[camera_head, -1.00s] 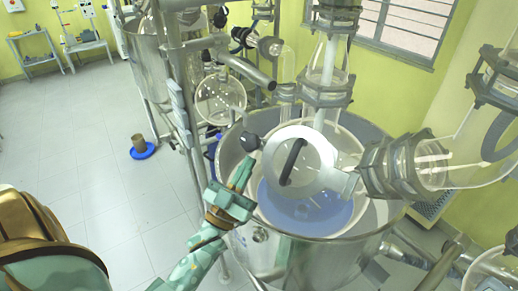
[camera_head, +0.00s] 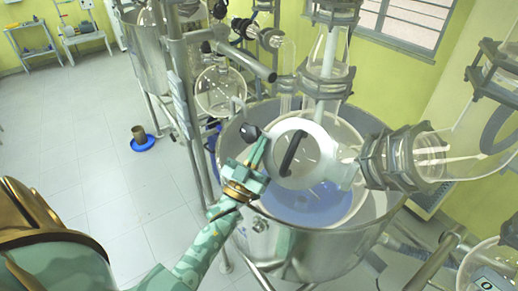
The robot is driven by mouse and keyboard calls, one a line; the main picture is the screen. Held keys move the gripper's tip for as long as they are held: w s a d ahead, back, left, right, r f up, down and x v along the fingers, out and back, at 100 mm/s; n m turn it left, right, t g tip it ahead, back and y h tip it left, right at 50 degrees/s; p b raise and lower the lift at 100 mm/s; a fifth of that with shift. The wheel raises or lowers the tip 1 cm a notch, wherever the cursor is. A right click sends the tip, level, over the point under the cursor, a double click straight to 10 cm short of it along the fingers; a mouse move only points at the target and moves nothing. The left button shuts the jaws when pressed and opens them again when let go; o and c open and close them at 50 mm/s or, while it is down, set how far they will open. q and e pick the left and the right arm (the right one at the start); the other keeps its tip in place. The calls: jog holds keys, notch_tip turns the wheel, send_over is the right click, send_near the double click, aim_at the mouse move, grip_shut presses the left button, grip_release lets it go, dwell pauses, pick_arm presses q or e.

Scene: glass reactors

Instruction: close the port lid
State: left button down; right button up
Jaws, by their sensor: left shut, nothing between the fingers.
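The port lid (camera_head: 314,166) is a pale round disc with a black bar handle (camera_head: 291,152) across its face. It shows above the glass reactor vessel (camera_head: 356,215), and blue liquid (camera_head: 310,205) shows inside the vessel. My right gripper is out of view.
A metal jacket (camera_head: 270,248) surrounds the vessel. Glass tubing with grey clamps (camera_head: 374,160) runs right of the lid, and a vertical glass column (camera_head: 327,65) rises behind. Metal posts and pipes (camera_head: 187,100) stand on the left.

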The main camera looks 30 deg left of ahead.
pick_arm(q)
jog(key=shift+w+a+f+b, duration=0.15)
jog(key=shift+w+f+b, duration=0.5)
jog(key=shift+w+f, duration=0.2)
jog(key=shift+s+r, duration=0.15)
jog(key=shift+s, duration=0.05)
